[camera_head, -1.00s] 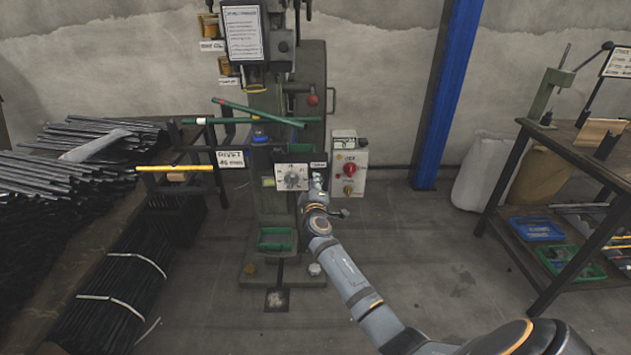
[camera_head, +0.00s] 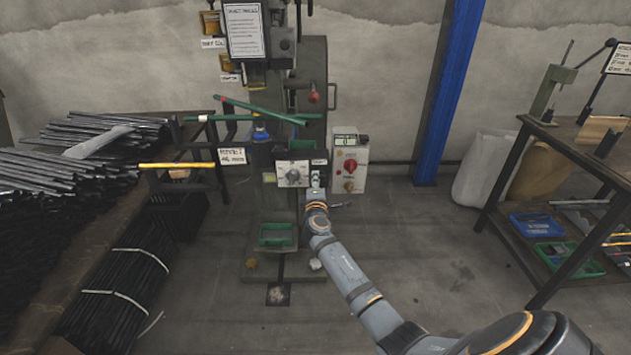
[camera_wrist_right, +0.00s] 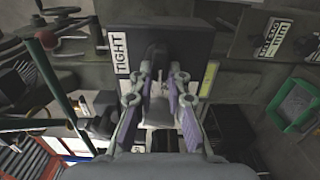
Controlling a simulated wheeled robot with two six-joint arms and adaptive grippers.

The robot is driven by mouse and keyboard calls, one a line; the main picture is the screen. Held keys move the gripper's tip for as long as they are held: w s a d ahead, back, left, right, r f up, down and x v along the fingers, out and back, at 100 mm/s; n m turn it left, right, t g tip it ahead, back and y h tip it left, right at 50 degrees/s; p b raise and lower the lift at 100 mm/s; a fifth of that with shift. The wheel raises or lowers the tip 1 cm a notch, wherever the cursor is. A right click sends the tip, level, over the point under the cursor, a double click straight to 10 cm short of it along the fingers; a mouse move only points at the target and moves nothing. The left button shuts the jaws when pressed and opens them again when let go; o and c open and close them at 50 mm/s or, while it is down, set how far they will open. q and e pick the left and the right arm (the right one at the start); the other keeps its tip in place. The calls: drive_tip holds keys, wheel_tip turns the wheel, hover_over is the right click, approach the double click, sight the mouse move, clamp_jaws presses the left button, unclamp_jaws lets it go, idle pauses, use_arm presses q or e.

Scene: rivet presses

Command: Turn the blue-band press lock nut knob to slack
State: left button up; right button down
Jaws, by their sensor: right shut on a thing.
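The green-grey press (camera_head: 312,130) stands at the centre, with a blue band (camera_head: 260,133) on its column. A pale plate with a round dial (camera_head: 293,174) sits on its front. My right gripper (camera_head: 317,182) is at the right edge of that plate. In the right wrist view, my right gripper (camera_wrist_right: 160,78) is shut on a dark lock nut knob (camera_wrist_right: 157,58), whose sides the fingers partly hide. A white "TIGHT" label (camera_wrist_right: 121,50) is beside the knob. The knob's exact angle is hard to tell. My left gripper is not in view.
A grey control box (camera_head: 349,168) with a red knob is close to the right of my gripper. A green tray (camera_head: 275,234) is lower down.

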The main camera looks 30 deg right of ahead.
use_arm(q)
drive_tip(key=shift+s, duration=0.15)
use_arm(e)
drive_tip(key=shift+f, duration=0.15)
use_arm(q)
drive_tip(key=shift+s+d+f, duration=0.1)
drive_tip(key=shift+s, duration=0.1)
use_arm(e)
drive_tip(key=c, duration=1.3)
unclamp_jaws()
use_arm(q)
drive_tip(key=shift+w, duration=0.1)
use_arm(e)
drive_tip(key=v, duration=1.2)
drive_tip(key=shift+s, duration=0.1)
